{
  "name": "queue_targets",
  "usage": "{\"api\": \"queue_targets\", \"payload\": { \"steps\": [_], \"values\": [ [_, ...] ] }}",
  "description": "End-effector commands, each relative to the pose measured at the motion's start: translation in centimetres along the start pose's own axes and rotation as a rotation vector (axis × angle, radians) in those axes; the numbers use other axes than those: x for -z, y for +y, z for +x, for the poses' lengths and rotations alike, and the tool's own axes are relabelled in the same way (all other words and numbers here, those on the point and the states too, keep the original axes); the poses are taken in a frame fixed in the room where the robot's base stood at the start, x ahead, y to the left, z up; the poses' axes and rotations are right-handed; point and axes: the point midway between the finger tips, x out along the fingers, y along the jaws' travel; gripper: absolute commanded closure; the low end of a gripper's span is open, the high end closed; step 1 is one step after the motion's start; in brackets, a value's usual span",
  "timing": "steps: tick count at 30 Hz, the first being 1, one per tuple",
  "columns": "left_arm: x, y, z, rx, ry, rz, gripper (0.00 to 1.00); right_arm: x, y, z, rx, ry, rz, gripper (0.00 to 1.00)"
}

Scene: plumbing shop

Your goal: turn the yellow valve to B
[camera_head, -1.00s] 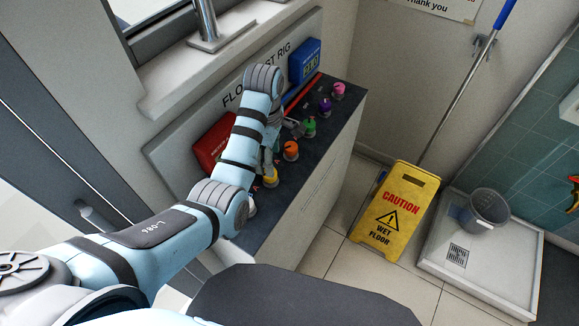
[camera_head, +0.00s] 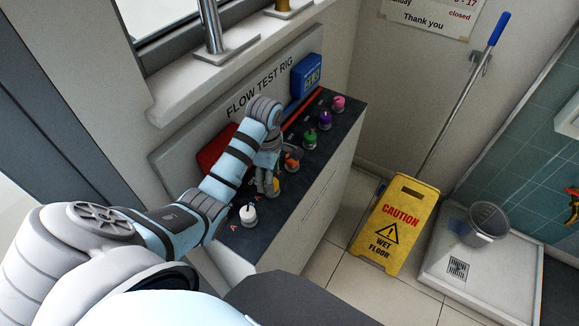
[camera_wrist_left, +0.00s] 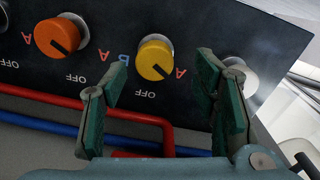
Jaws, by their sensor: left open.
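The yellow valve (camera_head: 276,189) is a round knob on the dark bench top, between the white and orange knobs. In the left wrist view the yellow valve (camera_wrist_left: 154,56) carries a black pointer slanting down to the right, near its A side. Its B label (camera_wrist_left: 122,58) is on the left, the A label (camera_wrist_left: 181,72) on the right and OFF (camera_wrist_left: 145,95) below. My left gripper (camera_head: 267,187) is at the yellow valve; the left wrist view shows its jaws (camera_wrist_left: 162,70) open, one finger toward each side of the knob, with gaps. My right gripper is out of view.
The white knob (camera_head: 248,213) and orange knob (camera_head: 292,161) flank the yellow valve closely. Green (camera_head: 309,139), purple (camera_head: 325,119) and pink (camera_head: 339,103) knobs continue the row. Red pipe (camera_wrist_left: 165,135) and blue pipe (camera_wrist_left: 60,128) run behind it. A caution sign (camera_head: 397,222) stands on the floor.

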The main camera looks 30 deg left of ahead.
Motion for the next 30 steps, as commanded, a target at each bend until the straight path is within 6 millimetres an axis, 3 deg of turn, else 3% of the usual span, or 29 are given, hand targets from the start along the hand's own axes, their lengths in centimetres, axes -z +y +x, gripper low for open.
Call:
{"api": "queue_targets", "payload": {
  "steps": [7, 17, 26, 30],
  "values": [
    [0.4, 0.1, 2.6, 0.008, 0.000, -0.012, 0.46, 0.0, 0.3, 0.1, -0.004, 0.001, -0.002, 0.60],
    [0.6, -0.1, 2.9, 0.005, 0.000, -0.015, 0.46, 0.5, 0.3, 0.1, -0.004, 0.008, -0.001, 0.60],
    [0.6, -0.2, 2.9, 0.005, 0.000, -0.014, 0.94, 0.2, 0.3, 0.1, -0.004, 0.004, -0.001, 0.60],
    [0.6, -0.2, 2.9, 0.005, 0.000, -0.011, 0.94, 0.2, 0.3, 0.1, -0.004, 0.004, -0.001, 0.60]
  ]
}}
